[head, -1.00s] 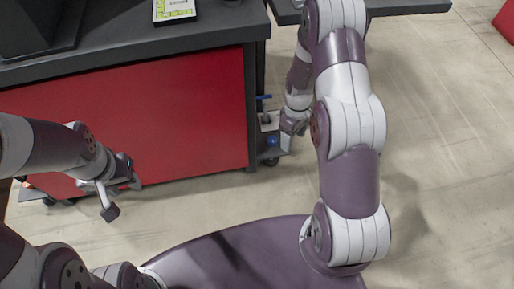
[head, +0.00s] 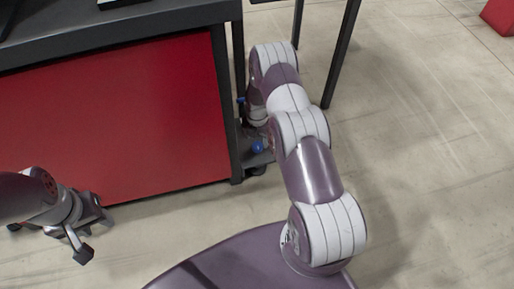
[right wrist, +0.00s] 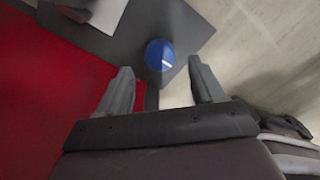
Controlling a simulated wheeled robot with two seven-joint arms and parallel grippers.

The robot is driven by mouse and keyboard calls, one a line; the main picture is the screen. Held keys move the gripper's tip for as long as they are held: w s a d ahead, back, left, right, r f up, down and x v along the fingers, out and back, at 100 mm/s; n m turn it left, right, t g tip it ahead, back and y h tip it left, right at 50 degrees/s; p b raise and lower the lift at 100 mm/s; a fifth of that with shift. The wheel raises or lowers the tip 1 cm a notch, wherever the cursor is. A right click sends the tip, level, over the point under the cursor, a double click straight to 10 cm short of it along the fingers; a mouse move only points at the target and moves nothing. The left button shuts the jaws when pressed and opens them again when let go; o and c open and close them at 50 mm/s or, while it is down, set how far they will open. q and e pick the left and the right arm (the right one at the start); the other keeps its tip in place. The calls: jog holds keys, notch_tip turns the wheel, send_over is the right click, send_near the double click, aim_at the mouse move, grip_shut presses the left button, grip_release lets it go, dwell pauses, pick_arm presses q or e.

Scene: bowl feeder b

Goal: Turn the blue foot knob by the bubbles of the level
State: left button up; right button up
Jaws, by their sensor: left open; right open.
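The blue foot knob (head: 258,146) shows in the head view low by the table's right corner, partly beside my right arm. In the right wrist view the knob (right wrist: 160,55) is a round blue disc with a white line across it, on a grey plate. My right gripper (right wrist: 162,80) is open, and the knob appears between and beyond its fingertips, apart from them. My left gripper (head: 94,232) is open and empty at the lower left, in front of the red panel. No level or bubbles can be made out.
A dark table (head: 120,40) with a red front panel (head: 120,135) fills the left. Its dark corner leg (head: 228,105) stands close to my right arm. Thin dark legs (head: 342,55) of another table stand behind.

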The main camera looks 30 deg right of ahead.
aim_at(257, 145)
notch_tip(257, 145, down, 4)
jog(key=shift+f+b, duration=0.2)
jog(key=shift+b, duration=0.6)
pick_arm(q)
notch_tip(257, 145, down, 3)
jog(key=shift+r, duration=0.2)
pick_arm(e)
jog(key=c, duration=1.1)
jog(key=shift+o, duration=0.2)
jog(key=shift+r+m+p, duration=0.25)
jog(key=shift+m+p, duration=0.15)
jog(key=shift+m, duration=0.1)
jog(key=shift+m+p, duration=0.3)
jog(key=shift+m, duration=0.5)
jog(key=shift+f+m, duration=0.2)
jog(key=shift+m, duration=0.8)
pick_arm(q)
jog(key=shift+r, duration=0.75)
